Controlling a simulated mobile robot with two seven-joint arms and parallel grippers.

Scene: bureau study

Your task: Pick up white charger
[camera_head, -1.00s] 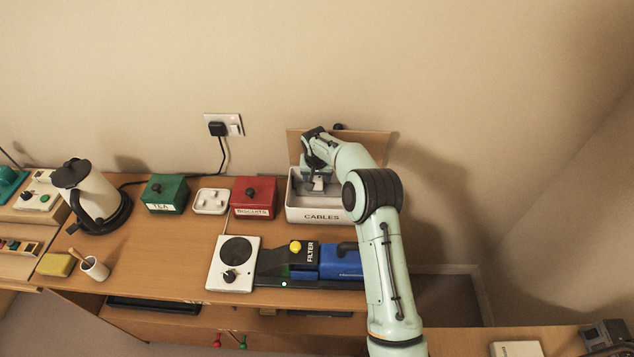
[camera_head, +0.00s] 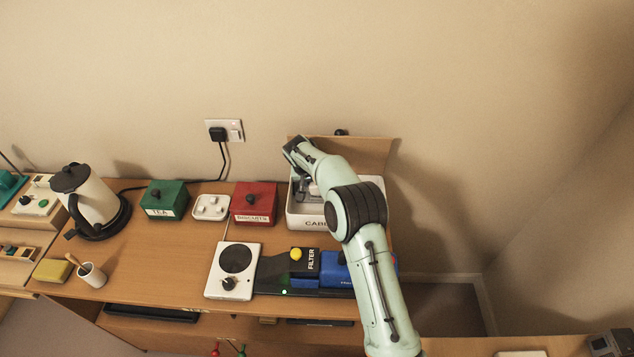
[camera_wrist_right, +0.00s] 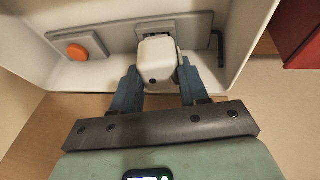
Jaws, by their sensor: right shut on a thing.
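The white charger (camera_wrist_right: 158,60) is a small rounded white block with a dark spot on its face. In the right wrist view it sits between the two blue-grey fingers of my right gripper (camera_wrist_right: 158,82), which are shut on it. The charger is at the white box labelled CABLES (camera_wrist_right: 60,73), within its walls in that view. In the head view my right gripper (camera_head: 309,189) is over the left part of the CABLES box (camera_head: 293,211), and my arm hides much of it and the charger. My left gripper is not in view.
The box's raised lid (camera_head: 370,153) stands behind it. The red biscuit tin (camera_head: 253,201) is close on its left. The blue and black filter machine (camera_head: 335,270) lies in front. Inside the box are an orange-buttoned grey item (camera_wrist_right: 77,50) and a black bent piece (camera_wrist_right: 220,48).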

